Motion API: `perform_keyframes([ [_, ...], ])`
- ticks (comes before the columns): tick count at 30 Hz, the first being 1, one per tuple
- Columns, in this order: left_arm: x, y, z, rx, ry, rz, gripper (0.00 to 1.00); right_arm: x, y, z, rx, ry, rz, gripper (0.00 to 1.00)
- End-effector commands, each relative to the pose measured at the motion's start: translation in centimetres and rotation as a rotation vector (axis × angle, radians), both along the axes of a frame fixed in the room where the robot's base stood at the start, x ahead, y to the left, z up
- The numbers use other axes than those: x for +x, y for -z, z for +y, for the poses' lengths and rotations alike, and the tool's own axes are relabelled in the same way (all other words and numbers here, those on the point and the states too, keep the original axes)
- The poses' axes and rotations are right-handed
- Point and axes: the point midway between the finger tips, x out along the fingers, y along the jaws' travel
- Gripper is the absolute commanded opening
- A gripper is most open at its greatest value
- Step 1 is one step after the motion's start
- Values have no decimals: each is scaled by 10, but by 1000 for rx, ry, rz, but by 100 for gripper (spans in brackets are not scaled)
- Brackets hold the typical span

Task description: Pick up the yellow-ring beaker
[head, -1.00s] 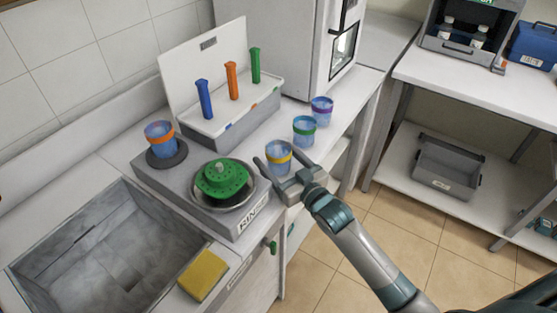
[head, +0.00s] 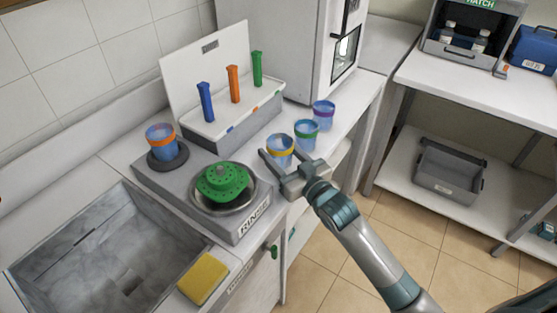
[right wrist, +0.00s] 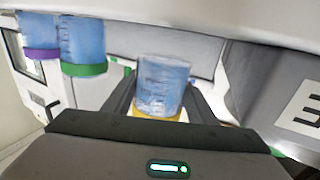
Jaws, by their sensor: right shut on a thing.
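The yellow-ring beaker (head: 280,152) is a clear blue cup with a yellow band, at the front edge of the counter. My right gripper (head: 282,155) is shut on it, one finger on each side. In the right wrist view the beaker (right wrist: 162,82) shows between the two dark fingers (right wrist: 160,98), with its yellow ring close to the gripper body. It looks slightly raised, though the gap under it is hard to see. My left gripper is in neither view.
A green-ring beaker (head: 306,135) and a purple-ring beaker (head: 323,114) stand just behind. An orange-ring beaker (head: 160,142) stands on a dark round pad. The sink (head: 45,235) is further left.

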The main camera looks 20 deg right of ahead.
Motion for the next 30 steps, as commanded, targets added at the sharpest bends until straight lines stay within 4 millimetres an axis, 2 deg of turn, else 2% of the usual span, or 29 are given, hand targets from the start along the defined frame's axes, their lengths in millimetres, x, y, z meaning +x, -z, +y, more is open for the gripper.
perform_keyframes([
  [6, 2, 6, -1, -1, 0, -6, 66, 0, -38, 0, -2, 0, -6, 28],
  [12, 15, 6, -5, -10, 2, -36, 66, 0, -60, 0, 0, 0, -3, 28],
  [18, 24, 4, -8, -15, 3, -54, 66, 0, -65, 0, 0, 0, -1, 28],
  [30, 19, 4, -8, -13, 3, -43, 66, 0, -65, 0, -1, 0, -1, 28],
])
